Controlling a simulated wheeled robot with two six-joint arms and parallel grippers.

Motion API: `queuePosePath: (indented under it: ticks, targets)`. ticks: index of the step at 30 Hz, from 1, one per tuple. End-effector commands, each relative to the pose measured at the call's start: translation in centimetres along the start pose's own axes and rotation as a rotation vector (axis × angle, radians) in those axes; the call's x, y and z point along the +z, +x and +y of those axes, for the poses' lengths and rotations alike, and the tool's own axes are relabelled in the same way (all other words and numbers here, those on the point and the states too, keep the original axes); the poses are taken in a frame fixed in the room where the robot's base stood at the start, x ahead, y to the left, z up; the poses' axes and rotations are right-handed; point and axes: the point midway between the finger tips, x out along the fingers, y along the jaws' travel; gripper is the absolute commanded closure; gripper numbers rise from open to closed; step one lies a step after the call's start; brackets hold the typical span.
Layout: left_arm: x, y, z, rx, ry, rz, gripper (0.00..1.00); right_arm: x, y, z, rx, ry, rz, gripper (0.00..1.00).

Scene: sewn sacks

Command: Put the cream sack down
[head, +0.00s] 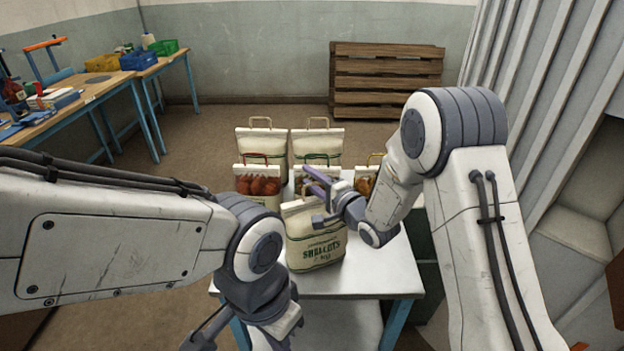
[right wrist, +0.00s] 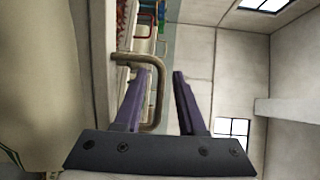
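A cream sack (head: 315,252) with green lettering and a green band near its base stands upright at the front of the white table (head: 375,280). I see no clear gap under it. My right gripper (head: 318,184) is at its top edge and hides part of it. In the right wrist view, the two purple fingers are apart, with a tan loop handle (right wrist: 158,85) between them, nearer the left finger. The pale cloth (right wrist: 40,85) fills the left side there. My left gripper is low in the head view, partly cut off; its fingers are unclear.
Behind the cream sack stand a sack with red contents (head: 258,184), a green-handled sack (head: 318,172) and a yellow-handled sack (head: 366,184). Two pale sacks (head: 262,143) (head: 317,144) stand farther back. A workbench (head: 105,88) is at left, wooden slats (head: 387,78) at the back wall.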

Motion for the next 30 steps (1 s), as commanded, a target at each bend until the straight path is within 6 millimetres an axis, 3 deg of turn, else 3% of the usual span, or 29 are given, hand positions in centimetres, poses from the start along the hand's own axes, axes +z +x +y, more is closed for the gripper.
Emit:
queuePosePath:
  ticks: [5,15,21,30]
  targets:
    - [0.0,0.0,0.0,0.000,0.000,0.000,1.00,-0.1,-0.8,-0.1,0.002,0.000,0.002,0.60]
    - [0.1,1.3,-0.1,0.000,0.000,0.000,1.00,-0.2,-7.7,-0.1,0.001,0.000,0.005,0.60]
    - [0.1,1.7,-0.1,0.000,0.000,0.000,1.00,-0.1,-10.9,-0.2,0.000,0.000,0.003,0.60]
    - [0.1,1.8,-0.1,0.000,0.000,0.000,1.00,0.1,-12.0,-0.2,0.008,-0.012,0.000,0.60]
